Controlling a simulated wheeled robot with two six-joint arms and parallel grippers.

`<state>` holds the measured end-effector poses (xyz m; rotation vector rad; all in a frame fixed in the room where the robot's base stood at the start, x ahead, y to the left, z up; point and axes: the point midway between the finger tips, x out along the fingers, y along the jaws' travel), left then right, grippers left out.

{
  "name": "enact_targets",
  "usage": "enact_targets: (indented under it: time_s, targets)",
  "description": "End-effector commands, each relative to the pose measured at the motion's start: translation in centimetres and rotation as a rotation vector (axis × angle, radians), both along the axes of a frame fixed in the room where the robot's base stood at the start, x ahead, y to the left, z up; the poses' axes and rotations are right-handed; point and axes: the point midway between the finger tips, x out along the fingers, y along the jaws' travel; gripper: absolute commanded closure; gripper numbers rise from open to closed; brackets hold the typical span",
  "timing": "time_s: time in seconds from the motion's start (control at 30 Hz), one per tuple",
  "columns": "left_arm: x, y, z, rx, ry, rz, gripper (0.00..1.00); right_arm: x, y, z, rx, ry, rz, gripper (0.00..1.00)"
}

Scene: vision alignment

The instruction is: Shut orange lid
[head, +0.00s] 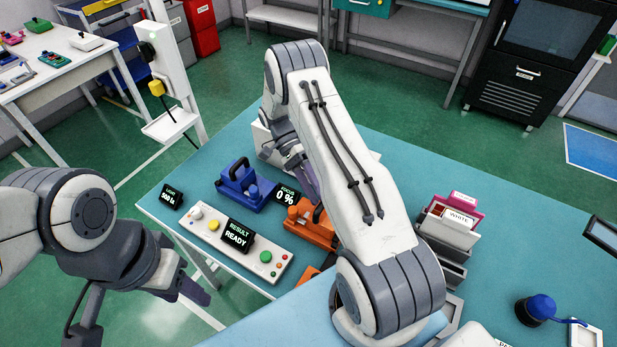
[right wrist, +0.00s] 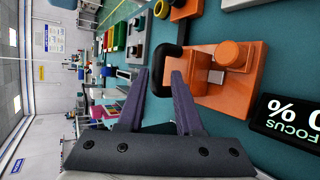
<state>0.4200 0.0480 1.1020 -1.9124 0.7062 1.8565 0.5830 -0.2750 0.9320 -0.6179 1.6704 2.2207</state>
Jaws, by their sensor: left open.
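The orange device (head: 308,222) stands on the teal table, partly hidden behind my right arm in the head view. In the right wrist view its orange body (right wrist: 232,80) has a round knob and a black handle (right wrist: 166,52) on its lid. My right gripper (right wrist: 160,74) has its purple fingers apart, with the black handle at and between the fingertips; I cannot tell whether they touch it. In the head view my right gripper (head: 305,178) is mostly hidden by the arm. How far the lid is open is unclear. My left gripper (head: 192,292) is open and empty, off the table's near-left edge.
A blue device (head: 242,187) with a dark handle stands left of the orange one. A "FOCUS 0 %" display (head: 286,195) is between them. A button panel (head: 232,242) with a "RESULT READY" display is in front. A card holder (head: 450,228) stands to the right.

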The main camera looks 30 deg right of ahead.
Motion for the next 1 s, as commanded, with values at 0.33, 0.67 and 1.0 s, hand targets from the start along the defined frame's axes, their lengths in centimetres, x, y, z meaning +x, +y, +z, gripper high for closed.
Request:
enact_targets:
  time_s: [0.33, 0.67, 1.0]
  targets:
    - [0.0, 0.0, -2.6, 0.000, 0.000, 0.000, 0.50, 5.6, 0.1, 2.8, -0.001, -0.005, 0.000, 0.65]
    - [0.0, 0.0, -1.2, 0.000, 0.000, 0.000, 0.50, 7.7, 0.1, 4.5, -0.001, 0.000, -0.001, 0.65]
    - [0.0, 0.0, -1.2, 0.000, 0.000, 0.000, 0.50, 7.9, 0.1, 4.5, -0.001, 0.000, -0.001, 0.65]
